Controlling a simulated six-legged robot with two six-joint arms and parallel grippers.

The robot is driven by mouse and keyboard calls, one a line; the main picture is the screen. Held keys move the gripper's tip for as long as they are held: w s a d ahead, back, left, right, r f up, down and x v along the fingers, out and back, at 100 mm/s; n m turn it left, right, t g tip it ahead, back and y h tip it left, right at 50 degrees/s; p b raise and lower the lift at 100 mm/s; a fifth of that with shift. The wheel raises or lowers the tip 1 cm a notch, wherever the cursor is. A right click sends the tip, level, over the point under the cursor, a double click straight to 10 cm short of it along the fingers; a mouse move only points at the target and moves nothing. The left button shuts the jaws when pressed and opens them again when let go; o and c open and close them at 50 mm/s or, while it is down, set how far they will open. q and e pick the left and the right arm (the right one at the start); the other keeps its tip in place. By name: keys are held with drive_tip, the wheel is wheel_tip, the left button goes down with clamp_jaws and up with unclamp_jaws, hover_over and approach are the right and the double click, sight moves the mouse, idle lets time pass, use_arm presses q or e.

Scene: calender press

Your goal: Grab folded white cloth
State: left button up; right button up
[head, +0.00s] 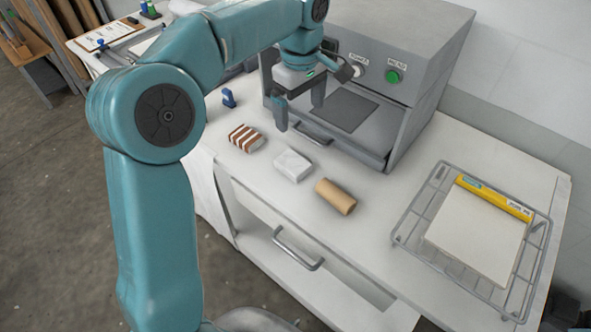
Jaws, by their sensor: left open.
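The folded white cloth (293,165) lies on the white bench top, between a striped brown and white cloth on its left and a tan roll on its right. My left gripper (299,115) is open and empty. Its two fingers point down in front of the grey press, above and behind the white cloth in the picture, apart from it. My right gripper does not show.
The striped cloth (246,138) and tan roll (335,196) flank the white cloth closely. The grey press (405,60) stands behind. A wire rack (398,226) with a yellow-edged white sheet (475,240) is at right. A small blue item (229,98) stands at left.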

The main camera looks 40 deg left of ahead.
use_arm(q)
drive_tip(key=a+f, duration=0.3)
hover_over(292, 161)
drive_tip(key=f, duration=0.9)
drive_tip(key=shift+s+a+f, duration=0.15)
drive_tip(key=shift+a+f, duration=0.1)
drive_tip(key=shift+d+f, duration=0.15)
drive_tip(key=shift+f, duration=0.05)
wheel_tip(292, 161, down, 5)
drive_tip(key=shift+d+p, duration=0.1)
drive_tip(key=shift+p, duration=0.25)
drive_tip(key=shift+d+r, duration=0.1)
drive_tip(key=shift+d, duration=0.2)
drive_tip(key=shift+a, duration=0.25)
drive_tip(key=c, duration=1.1)
drive_tip(key=shift+d, duration=0.2)
drive_tip(key=shift+c, duration=0.6)
